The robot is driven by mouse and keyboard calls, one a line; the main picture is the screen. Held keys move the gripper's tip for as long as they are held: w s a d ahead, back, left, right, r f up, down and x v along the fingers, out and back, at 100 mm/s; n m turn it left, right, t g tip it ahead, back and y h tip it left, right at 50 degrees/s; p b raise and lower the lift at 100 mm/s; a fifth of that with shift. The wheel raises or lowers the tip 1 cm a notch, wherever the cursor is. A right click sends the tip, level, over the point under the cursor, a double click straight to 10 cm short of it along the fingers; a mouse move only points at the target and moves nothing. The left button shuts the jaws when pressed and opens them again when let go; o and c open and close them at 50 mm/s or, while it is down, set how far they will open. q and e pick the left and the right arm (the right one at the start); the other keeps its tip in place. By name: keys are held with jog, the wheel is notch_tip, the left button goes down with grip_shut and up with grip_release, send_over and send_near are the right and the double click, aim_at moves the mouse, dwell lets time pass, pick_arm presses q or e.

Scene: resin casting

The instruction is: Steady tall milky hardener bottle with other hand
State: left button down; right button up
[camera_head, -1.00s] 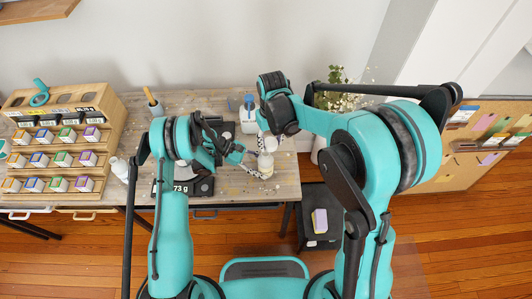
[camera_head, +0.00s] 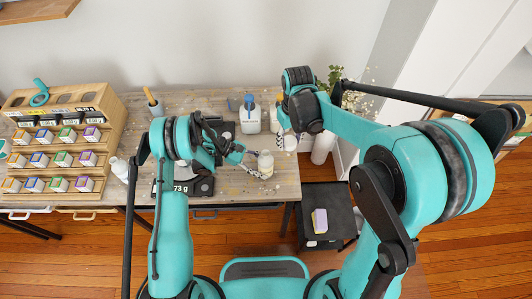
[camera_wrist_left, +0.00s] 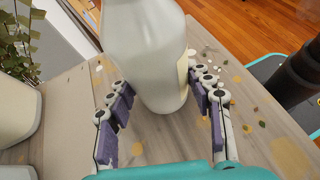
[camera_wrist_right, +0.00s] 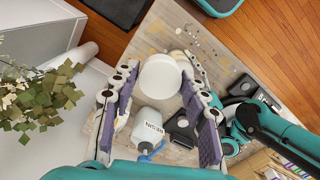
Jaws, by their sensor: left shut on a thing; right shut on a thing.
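A milky white bottle (camera_head: 266,167) stands upright near the table's front right edge. My left gripper (camera_head: 252,163) is shut on it, low on its body. The left wrist view shows the bottle (camera_wrist_left: 155,60) between the two purple-padded fingers (camera_wrist_left: 163,98), with a beige label on its right side; its top is out of that view. My right gripper (camera_head: 290,134) is raised behind and right of the bottle, shut on a white round cap-like thing (camera_head: 291,144). The right wrist view shows this thing (camera_wrist_right: 160,76) between the fingers (camera_wrist_right: 160,88).
A white bottle with a blue top (camera_head: 250,116) stands behind the held bottle. A dark scale (camera_head: 201,186) lies to the left. A wooden rack (camera_head: 70,150) with small boxes stands far left. A plant (camera_wrist_right: 45,95) and a white roll (camera_head: 322,146) are near my right gripper.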

pick_arm(q)
jog(key=c, duration=0.6)
grip_release()
jog(key=shift+o, duration=0.2)
jog(key=v, duration=1.2)
jog(key=shift+f, duration=0.1)
